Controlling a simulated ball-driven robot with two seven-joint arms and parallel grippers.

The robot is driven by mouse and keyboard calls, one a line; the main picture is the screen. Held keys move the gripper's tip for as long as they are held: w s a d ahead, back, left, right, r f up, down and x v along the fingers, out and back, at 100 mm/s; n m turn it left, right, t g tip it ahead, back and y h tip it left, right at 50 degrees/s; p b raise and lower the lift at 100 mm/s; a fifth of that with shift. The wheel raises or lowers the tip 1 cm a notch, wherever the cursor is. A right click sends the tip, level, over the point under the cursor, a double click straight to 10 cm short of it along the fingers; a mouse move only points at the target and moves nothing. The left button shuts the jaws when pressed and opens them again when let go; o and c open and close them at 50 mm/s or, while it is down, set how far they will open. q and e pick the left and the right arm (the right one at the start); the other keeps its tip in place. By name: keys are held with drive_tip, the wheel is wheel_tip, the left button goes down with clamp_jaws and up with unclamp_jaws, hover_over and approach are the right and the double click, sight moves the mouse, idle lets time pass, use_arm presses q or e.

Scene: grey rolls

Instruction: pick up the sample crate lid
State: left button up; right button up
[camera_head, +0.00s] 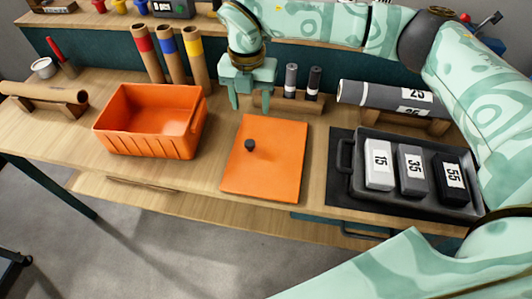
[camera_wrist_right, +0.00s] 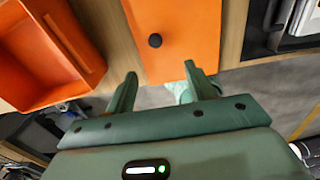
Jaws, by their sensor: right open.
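The orange crate lid (camera_head: 275,172) lies flat on the wooden bench, with a small dark knob (camera_head: 249,145) on its top. The open orange crate (camera_head: 150,142) stands to its left. My right gripper (camera_head: 253,102) is open and empty, fingers pointing down, by the lid's back edge and behind the knob. In the right wrist view the lid (camera_wrist_right: 185,30) and its knob (camera_wrist_right: 155,40) lie beyond the open fingertips (camera_wrist_right: 160,78), with the knob apart from both fingers. My left gripper is not in view.
A black tray (camera_head: 351,188) with numbered blocks (camera_head: 412,171) sits right of the lid. Behind stand two dark cylinders (camera_head: 314,82), a grey roll (camera_head: 385,97) on a wooden holder, and colour-banded tubes (camera_head: 171,55). A narrow bare strip separates crate and lid.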

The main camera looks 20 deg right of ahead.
drive_tip(key=b, duration=0.2)
hover_over(249, 142)
drive_tip(key=f, duration=0.9)
drive_tip(key=shift+s+d+f, duration=0.2)
drive_tip(key=shift+s+d, duration=0.1)
drive_tip(key=shift+s, duration=0.1)
drive_tip(key=f, duration=0.1)
drive_tip(key=f+b, duration=0.1)
drive_tip(key=f, duration=0.1)
drive_tip(key=f+b, duration=0.1)
drive_tip(key=f, duration=0.1)
drive_tip(key=shift+w+a+f, duration=0.1)
drive_tip(key=shift+w+a, duration=0.15)
drive_tip(key=shift+w, duration=0.05)
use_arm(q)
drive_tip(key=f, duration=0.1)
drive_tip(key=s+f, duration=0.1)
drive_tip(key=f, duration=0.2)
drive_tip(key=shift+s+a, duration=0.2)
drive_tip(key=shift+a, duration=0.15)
use_arm(e)
clamp_jaws()
